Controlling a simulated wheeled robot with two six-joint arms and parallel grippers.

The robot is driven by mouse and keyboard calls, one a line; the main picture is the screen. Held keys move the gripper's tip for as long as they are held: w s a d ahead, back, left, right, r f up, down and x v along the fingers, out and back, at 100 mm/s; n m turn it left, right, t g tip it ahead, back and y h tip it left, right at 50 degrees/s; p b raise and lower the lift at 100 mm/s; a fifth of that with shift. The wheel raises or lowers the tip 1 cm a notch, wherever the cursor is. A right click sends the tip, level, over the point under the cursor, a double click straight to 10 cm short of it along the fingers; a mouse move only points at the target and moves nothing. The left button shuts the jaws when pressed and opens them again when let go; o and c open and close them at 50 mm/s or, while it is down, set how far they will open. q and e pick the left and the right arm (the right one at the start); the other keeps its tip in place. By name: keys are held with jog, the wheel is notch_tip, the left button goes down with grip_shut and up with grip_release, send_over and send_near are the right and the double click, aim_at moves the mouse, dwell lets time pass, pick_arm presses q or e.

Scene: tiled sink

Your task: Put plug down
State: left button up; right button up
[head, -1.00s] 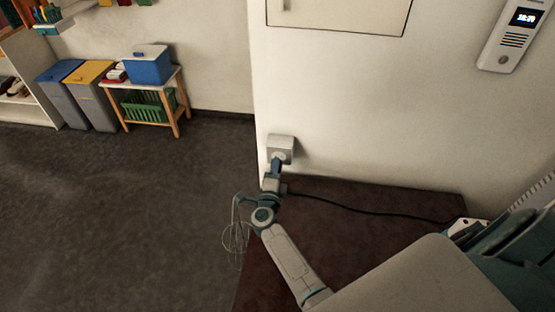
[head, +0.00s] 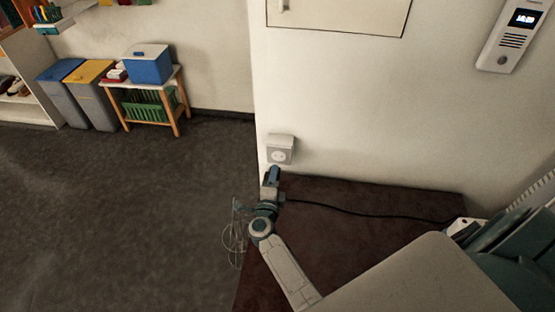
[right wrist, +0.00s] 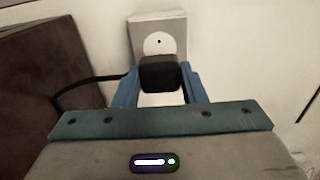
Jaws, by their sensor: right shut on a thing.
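My right gripper (head: 273,172) is in front of the wall socket, over the edge of the dark brown tabletop. In the right wrist view its blue fingers are shut on a black plug (right wrist: 160,73). The plug's black cable (head: 365,212) runs from the gripper to the right across the tabletop. The white wall socket (head: 281,150) is on the wall just beyond the gripper, and its round face shows uncovered. It also shows in the right wrist view (right wrist: 158,34), behind the plug. The plug is apart from the socket. My left gripper is not in view.
The dark brown tabletop (head: 400,199) has bare room along the wall. A white power strip (head: 466,227) lies at its right end. A wire whisk shape (head: 235,240) shows beside my right wrist. Bins and a small table (head: 140,88) stand far left.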

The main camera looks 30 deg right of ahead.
jog(key=shift+w+d, duration=0.1)
jog(key=x, duration=0.3)
jog(key=shift+w+d+b, duration=0.15)
jog(key=shift+w+b, duration=0.05)
jog(key=shift+b, duration=0.1)
jog(key=shift+s, duration=0.1)
